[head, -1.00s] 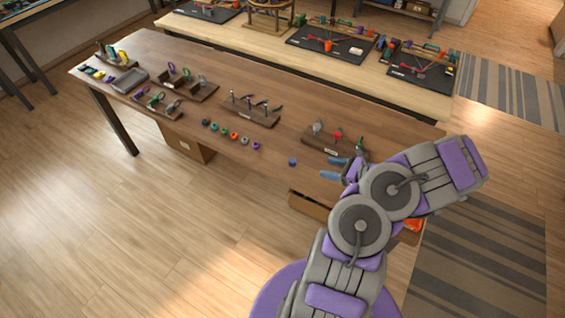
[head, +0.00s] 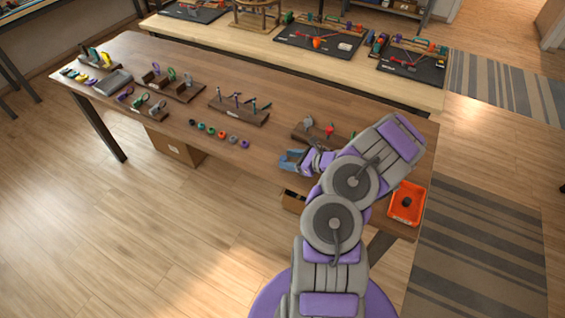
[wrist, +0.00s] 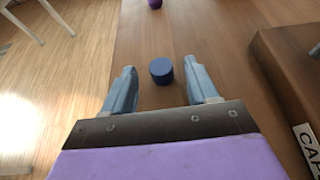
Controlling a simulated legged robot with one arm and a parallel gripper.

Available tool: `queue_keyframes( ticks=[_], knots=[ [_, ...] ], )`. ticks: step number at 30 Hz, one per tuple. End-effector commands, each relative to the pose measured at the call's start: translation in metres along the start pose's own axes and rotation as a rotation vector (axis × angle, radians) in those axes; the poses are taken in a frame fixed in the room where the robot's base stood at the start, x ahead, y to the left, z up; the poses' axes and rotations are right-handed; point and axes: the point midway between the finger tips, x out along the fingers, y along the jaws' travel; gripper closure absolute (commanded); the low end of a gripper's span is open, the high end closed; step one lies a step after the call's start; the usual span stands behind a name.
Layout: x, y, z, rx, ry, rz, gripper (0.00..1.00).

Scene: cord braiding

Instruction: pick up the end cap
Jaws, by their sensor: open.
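The end cap, a small dark blue cylinder (wrist: 161,70), stands upright on the wooden table in the wrist view. It appears between my two blue-grey fingertips, close to their line; whether it is fully inside them I cannot tell. My gripper (head: 290,161) is open, with a visible gap on each side of the cap. In the head view it is low over the table's near side, and the cap cannot be made out there behind the fingers.
A wooden holder (wrist: 291,85) with a partly visible label lies to the right in the wrist view. Several small coloured pieces (head: 218,134) lie in a row to the left on the table (head: 185,118). An orange tray (head: 393,214) with a dark item sits at the right end.

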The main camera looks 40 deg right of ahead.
Motion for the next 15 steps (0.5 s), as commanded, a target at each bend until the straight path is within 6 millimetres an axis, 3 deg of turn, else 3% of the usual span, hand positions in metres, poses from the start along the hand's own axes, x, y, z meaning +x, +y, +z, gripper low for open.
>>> queue_keyframes(
  ticks=[4, 12, 15],
  knots=[
    [0.015, 0.001, 0.0, -0.002, 0.0, -0.001, 0.42],
    [0.019, 0.006, 0.003, -0.004, 0.003, -0.001, 0.42],
    [0.018, 0.005, 0.003, -0.004, 0.002, -0.001, 0.51]
  ],
)
